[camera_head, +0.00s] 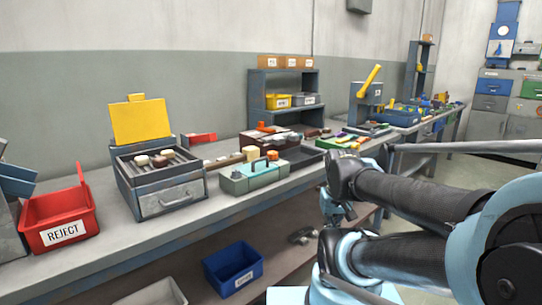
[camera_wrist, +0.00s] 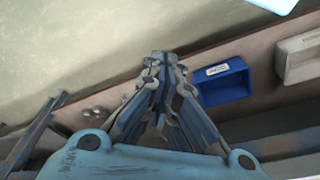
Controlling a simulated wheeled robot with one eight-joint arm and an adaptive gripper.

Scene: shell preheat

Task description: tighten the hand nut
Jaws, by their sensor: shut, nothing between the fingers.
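My gripper (camera_wrist: 163,62) is shut and empty in the wrist view, its fingertips together. In the head view the gripper (camera_head: 337,212) hangs at the front edge of the bench, partly hidden by my own arm. I cannot pick out the hand nut for certain. My gripper touches neither.
A grey drawer unit with a raised yellow lid (camera_head: 142,122) and a red REJECT bin (camera_head: 62,220) stand to the left. A blue bin (camera_head: 233,266) is on the lower shelf, also in the wrist view (camera_wrist: 222,82). The bench (camera_head: 180,233) has a clear front strip.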

